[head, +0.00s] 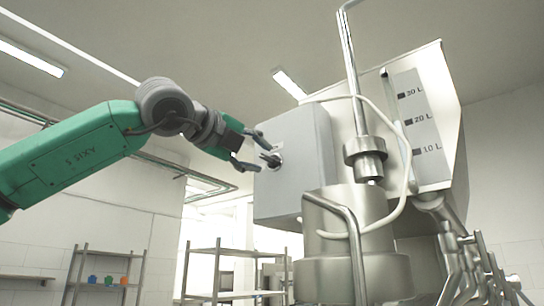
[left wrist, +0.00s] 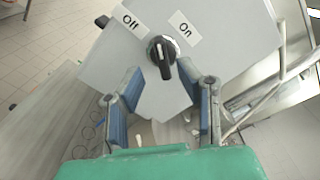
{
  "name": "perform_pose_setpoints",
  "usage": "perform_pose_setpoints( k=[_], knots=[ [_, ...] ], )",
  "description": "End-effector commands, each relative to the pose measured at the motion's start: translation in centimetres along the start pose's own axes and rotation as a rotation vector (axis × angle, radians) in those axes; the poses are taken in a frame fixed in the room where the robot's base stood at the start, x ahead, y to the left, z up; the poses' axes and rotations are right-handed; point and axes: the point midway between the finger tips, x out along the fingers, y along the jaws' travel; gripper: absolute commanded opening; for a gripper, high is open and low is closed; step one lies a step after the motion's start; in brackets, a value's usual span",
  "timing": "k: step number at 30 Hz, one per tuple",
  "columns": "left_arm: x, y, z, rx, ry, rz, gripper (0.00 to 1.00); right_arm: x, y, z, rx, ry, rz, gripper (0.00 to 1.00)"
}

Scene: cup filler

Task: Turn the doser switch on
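The doser switch is a black rotary knob (left wrist: 161,54) on the face of a grey box, between an "Off" label (left wrist: 131,21) and an "On" label (left wrist: 185,27) in the left wrist view. Its white pointer line lies up along the knob, and I cannot tell for sure which label it favours. In the head view the knob (head: 273,160) sticks out of the box's left face. My left gripper (head: 257,152) is open in front of it. In the left wrist view its two blue-padded fingers (left wrist: 165,84) stand apart on either side of the knob's lower end. My right gripper is not in view.
The grey box (head: 300,135) is fixed beside a steel hopper with a litre scale (head: 418,120). A steel nozzle (head: 366,155) and cylinder (head: 340,212) stand to its right. Metal shelves (head: 215,270) and small coloured cups (head: 108,280) are far behind.

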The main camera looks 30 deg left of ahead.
Motion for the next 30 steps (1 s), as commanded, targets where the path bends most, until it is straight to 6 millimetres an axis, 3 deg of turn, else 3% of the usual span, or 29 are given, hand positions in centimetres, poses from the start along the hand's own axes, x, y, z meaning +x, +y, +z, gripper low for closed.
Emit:
perform_pose_setpoints(
  k=[9,20,22,23,30],
  knots=[
    [4.0,-0.3,0.0,0.002,-0.001,-0.003,0.31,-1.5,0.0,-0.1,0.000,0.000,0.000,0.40],
    [4.5,-0.2,-0.1,0.002,-0.001,-0.003,0.31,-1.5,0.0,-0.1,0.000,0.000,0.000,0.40],
    [4.4,-0.2,0.0,0.002,-0.001,-0.003,0.06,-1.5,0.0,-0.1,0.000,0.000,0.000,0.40],
    [4.4,-0.2,0.0,0.002,-0.001,-0.003,0.00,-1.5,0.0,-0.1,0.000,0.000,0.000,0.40],
    [4.5,-0.1,0.0,0.003,0.000,-0.001,0.00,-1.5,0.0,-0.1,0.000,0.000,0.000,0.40]
  ],
)
